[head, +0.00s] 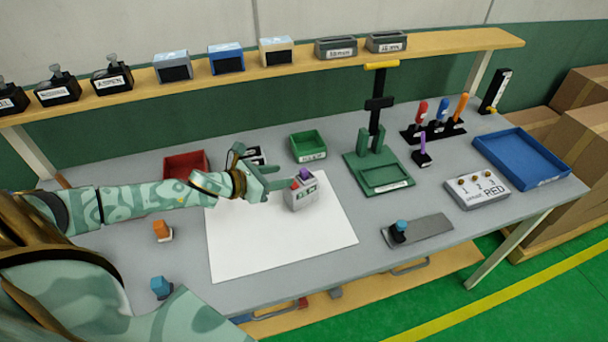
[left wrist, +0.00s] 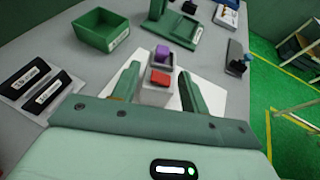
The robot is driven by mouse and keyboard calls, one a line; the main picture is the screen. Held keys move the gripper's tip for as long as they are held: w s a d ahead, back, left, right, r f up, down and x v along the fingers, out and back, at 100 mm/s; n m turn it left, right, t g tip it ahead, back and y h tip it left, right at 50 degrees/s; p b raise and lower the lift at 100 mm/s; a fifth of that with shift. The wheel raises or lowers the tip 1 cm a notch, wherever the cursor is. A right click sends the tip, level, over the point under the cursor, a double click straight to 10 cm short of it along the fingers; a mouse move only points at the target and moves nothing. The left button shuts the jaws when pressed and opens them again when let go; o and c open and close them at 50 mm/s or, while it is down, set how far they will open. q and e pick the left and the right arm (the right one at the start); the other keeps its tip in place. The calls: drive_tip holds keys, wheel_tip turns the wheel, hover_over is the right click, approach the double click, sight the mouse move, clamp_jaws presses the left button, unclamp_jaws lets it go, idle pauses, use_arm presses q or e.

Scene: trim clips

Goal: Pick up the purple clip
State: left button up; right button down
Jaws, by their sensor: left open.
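The purple clip (head: 306,172) sits on top of a small grey box (head: 302,198) that stands on the white sheet. A red clip (head: 295,183) is on the same box, on its left side. In the left wrist view, the purple clip (left wrist: 163,50) lies beyond the red clip (left wrist: 160,77), both upright and apart from my fingers. My left gripper (head: 287,181) is open and empty at the left of the box. In that wrist view its two fingers (left wrist: 158,76) flank the red clip. My right gripper is out of view.
The white sheet (head: 240,238) covers the table's middle. An orange clip (head: 162,231) and a blue clip (head: 161,287) stand at left. A blue tray (head: 524,158) is at right.

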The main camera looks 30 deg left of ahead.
sight(301, 171)
use_arm(q)
drive_tip(key=x, duration=0.7)
drive_tip(key=shift+w+d+r, duration=0.2)
drive_tip(key=shift+d, duration=0.05)
clamp_jaws()
